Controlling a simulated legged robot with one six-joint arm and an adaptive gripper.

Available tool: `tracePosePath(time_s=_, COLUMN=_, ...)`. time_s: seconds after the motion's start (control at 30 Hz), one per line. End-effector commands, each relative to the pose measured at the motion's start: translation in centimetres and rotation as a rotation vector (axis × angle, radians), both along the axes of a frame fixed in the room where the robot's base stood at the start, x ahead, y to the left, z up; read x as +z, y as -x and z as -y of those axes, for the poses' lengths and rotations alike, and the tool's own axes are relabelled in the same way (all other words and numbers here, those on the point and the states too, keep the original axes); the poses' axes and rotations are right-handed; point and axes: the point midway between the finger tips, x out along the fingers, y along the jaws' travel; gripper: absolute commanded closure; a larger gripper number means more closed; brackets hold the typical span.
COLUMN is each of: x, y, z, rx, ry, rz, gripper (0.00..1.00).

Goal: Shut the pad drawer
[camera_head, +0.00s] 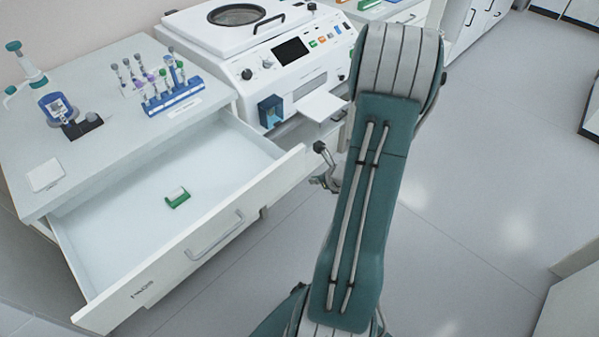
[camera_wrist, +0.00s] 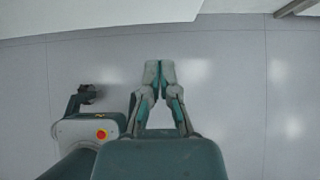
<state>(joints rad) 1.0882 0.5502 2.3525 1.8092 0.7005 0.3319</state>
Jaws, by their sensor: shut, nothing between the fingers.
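The pad drawer (camera_head: 105,245) is pulled far out of the white cabinet in the head view. Its front panel has a bar handle (camera_head: 215,236) and small dark lettering. A small green and white item (camera_head: 177,198) lies inside on the drawer floor. My gripper (camera_wrist: 159,72) is shut and empty in the wrist view, with its fingertips together above the grey floor. In the head view, part of my gripper (camera_head: 326,172) shows just right of the drawer front's far corner, partly hidden by my arm.
The cabinet top (camera_head: 110,165) carries a blue tube rack (camera_head: 172,98), a pipette stand (camera_head: 82,125) and a white pad (camera_head: 45,175). A white machine (camera_head: 290,65) with a protruding tray (camera_head: 322,106) stands behind. The floor (camera_head: 480,200) to the right is clear.

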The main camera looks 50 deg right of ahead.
Motion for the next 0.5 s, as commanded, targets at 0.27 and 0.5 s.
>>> tracePosePath(time_s=0.27, x=-2.2, y=-4.1, z=-0.1, rx=0.006, ry=0.003, rz=-0.001, gripper=1.0)
tracePosePath(time_s=0.5, x=-2.2, y=-6.1, z=-0.1, rx=0.003, ry=0.001, rz=-0.001, gripper=1.0)
